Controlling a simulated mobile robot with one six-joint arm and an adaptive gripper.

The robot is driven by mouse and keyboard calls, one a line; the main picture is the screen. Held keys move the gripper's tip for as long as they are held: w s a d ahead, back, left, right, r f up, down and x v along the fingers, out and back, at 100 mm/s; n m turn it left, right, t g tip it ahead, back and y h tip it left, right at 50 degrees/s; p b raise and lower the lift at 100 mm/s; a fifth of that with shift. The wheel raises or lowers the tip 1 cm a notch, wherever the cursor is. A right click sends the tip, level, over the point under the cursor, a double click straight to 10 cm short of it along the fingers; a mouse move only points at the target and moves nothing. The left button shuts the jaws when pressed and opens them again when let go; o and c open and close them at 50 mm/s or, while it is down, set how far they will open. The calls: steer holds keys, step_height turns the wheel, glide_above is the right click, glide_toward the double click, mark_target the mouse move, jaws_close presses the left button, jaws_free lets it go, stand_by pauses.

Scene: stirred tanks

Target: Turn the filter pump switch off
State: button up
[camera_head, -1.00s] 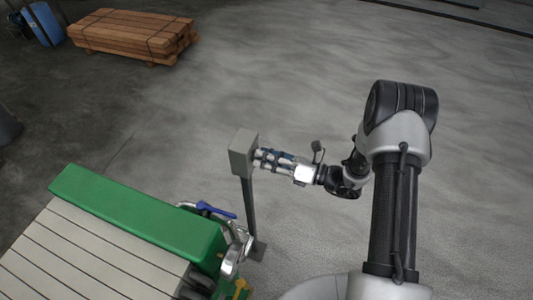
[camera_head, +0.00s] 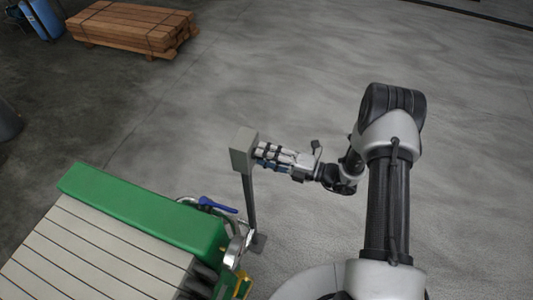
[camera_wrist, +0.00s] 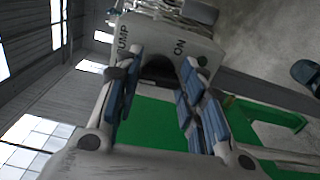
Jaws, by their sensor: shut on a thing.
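The pump switch box (camera_head: 241,150) is a grey box on a thin upright post. In the wrist view its face (camera_wrist: 150,32) appears turned, with the words PUMP at the left and ON at the right. A dark switch knob (camera_wrist: 160,68) sits on this face between the finger ends. My gripper (camera_wrist: 157,76), with blue-padded fingers, is shut on the knob. In the head view my gripper (camera_head: 262,153) reaches the right side of the box, and the knob is hidden there. The setting the knob points to cannot be told.
A green and cream filter press (camera_head: 140,220) stands at the lower left, close to the post. A pipe with a blue valve lever (camera_head: 217,205) is at its right end. Stacked timber (camera_head: 130,28) lies far off. The floor behind and right is clear.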

steer(key=shift+o, duration=0.2)
steer(key=shift+m, duration=0.5)
steer(key=shift+c, duration=0.2)
steer(key=o, duration=1.1)
steer(key=v, duration=1.2)
steer(key=shift+r, duration=0.1)
